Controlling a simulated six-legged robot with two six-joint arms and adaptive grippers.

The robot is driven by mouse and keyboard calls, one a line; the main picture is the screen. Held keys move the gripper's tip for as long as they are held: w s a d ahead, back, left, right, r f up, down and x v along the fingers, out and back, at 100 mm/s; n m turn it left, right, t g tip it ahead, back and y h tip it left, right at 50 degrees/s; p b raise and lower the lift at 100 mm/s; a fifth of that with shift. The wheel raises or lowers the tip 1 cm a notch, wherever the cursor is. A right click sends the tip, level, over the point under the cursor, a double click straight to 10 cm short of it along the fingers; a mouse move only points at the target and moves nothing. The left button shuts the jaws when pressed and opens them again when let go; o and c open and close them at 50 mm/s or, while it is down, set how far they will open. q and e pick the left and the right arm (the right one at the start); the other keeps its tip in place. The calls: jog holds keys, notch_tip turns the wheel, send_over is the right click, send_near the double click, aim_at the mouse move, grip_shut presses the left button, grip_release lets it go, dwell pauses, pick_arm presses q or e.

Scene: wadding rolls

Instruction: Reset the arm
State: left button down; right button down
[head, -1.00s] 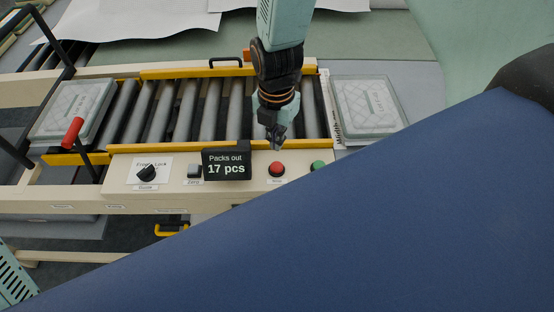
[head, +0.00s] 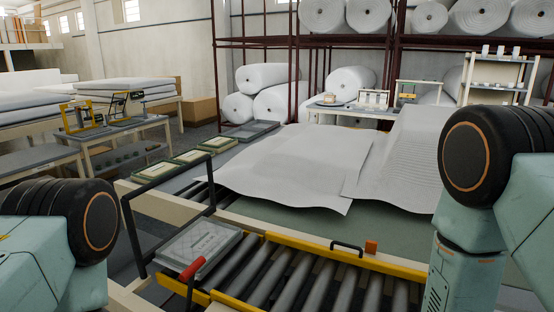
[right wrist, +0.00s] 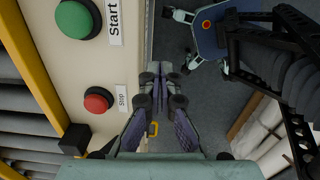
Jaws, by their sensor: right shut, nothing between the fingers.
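My right gripper (right wrist: 160,88) shows in the right wrist view. Its two fingers are together with nothing between them. It is beside the cream control panel (right wrist: 120,65), over its edge with the grey floor beyond. The green Start button (right wrist: 76,19) and the red Stop button (right wrist: 97,101) are on the panel, left of the fingers and apart from them. In the head view only upper parts of my arms show at the left and right edges. Neither gripper is in that view.
The roller conveyor (head: 300,280) has yellow rails and a grey packed tray (head: 198,248) at its left end. A red-tipped lever (head: 192,268) stands beside it. White wadding sheets (head: 290,160) lie behind. Racks with white rolls (head: 369,14) stand at the back.

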jog(key=s+f+m, duration=0.3)
jog(key=s+m, duration=1.1)
notch_tip(320, 180, down, 24)
jog(key=b, duration=2.4)
jog(key=shift+f+b, duration=0.25)
jog(key=shift+b, duration=0.1)
jog(key=shift+s+r, duration=0.1)
